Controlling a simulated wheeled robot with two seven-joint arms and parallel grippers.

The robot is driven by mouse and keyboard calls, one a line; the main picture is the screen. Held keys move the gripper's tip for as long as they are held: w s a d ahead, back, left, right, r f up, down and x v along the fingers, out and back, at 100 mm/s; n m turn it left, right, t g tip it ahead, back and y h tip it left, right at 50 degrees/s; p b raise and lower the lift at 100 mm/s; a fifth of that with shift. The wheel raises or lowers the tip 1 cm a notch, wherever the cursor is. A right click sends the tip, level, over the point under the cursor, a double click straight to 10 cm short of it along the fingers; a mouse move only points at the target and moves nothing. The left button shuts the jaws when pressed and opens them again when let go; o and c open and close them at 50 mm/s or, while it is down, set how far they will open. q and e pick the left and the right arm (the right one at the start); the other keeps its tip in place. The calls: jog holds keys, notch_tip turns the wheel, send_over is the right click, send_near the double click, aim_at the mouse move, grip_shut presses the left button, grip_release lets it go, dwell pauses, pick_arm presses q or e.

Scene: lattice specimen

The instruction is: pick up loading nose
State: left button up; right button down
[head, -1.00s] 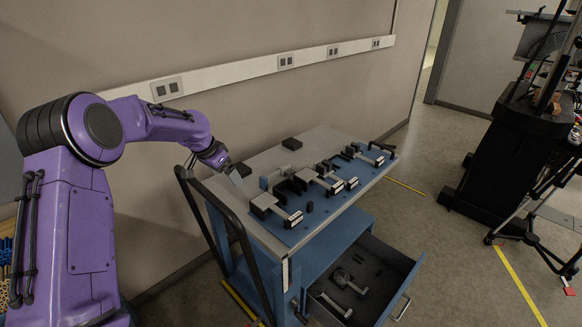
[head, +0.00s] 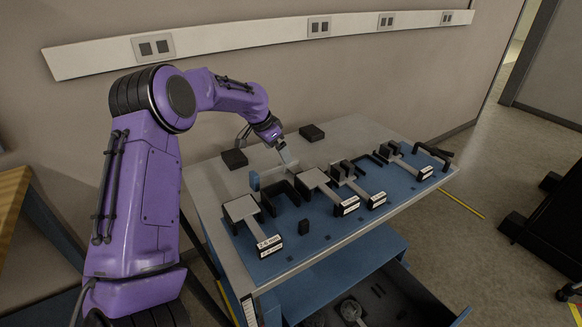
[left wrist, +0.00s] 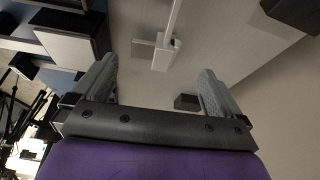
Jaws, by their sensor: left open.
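A pale grey piece with a long bar and a small block end (left wrist: 165,50), which I take for the loading nose, lies on the grey tabletop in the left wrist view. It shows beyond and between my left fingers. My left gripper (left wrist: 155,88) is open, with nothing between its fingertips. In the head view my left gripper (head: 286,157) points down over the back of the tabletop, behind the blue mat (head: 330,222). The pale piece is hard to make out there, close to the fingers. My right gripper is not in view.
Several labelled grey-and-black fixtures, one at the near left (head: 240,208), stand on the mat. Two black blocks (head: 234,158) (head: 312,132) lie on the grey tabletop (head: 350,130) at either side of my gripper. An open drawer (head: 385,300) holds metal parts. The wall is behind.

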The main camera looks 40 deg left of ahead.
aim_at(276, 173)
pick_arm(q)
jog(key=x, duration=0.8)
jog(key=shift+d+f+p, duration=0.15)
jog(key=shift+d+p, duration=0.15)
jog(key=shift+p, duration=0.1)
jog(key=c, duration=1.3)
